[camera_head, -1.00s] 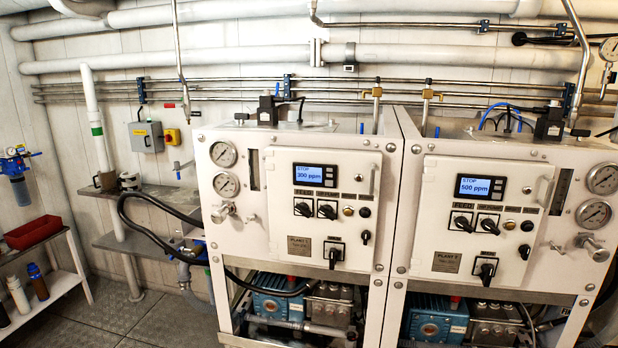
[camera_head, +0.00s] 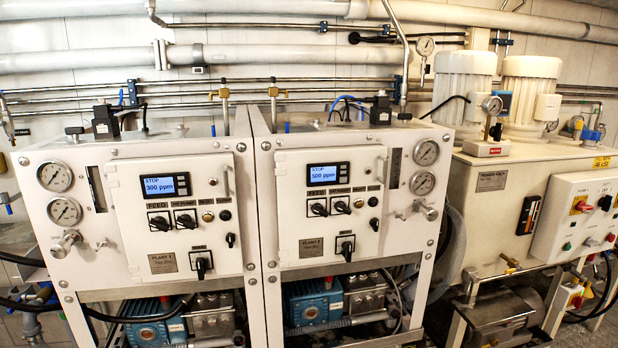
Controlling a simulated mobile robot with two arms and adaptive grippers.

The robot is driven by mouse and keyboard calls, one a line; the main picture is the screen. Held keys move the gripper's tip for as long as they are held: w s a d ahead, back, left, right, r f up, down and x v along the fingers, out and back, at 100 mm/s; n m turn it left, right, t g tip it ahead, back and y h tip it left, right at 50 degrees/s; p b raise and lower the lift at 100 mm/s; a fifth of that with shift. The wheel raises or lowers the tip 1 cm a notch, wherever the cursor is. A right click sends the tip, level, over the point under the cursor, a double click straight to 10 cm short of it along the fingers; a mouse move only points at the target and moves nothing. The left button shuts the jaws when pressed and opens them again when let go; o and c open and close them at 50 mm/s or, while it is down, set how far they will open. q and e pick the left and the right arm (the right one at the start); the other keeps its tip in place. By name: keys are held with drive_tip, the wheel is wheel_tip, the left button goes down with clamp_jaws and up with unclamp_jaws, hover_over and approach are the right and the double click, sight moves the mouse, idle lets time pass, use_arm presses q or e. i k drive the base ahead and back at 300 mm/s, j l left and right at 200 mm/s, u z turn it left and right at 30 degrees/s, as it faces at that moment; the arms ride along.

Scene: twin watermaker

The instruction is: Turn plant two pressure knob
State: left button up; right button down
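Two white plant cabinets stand side by side, the left cabinet (camera_head: 88,228) and the right cabinet (camera_head: 268,215). The right cabinet's display (camera_head: 329,174) reads STOP, 500 ppm; its nameplate (camera_head: 311,247) is too small to read surely. A silver pressure knob (camera_head: 427,210) sticks out at the right cabinet's right edge, below two round gauges (camera_head: 422,183). The left cabinet has a similar silver knob (camera_head: 66,243) below its gauges, and its display (camera_head: 166,186) reads STOP, 300 ppm. Neither of my grippers is in view, and nothing covers the knobs.
Black rotary switches (camera_head: 345,246) are on both panels. To the right, a cream tank unit (camera_head: 502,203) with two white motors (camera_head: 463,82) stands beside the right cabinet, with a narrow gap between. Blue pumps (camera_head: 314,301) sit below the cabinets. Pipes run along the wall.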

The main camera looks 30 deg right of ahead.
sight(430, 214)
drive_tip(key=z, duration=1.45)
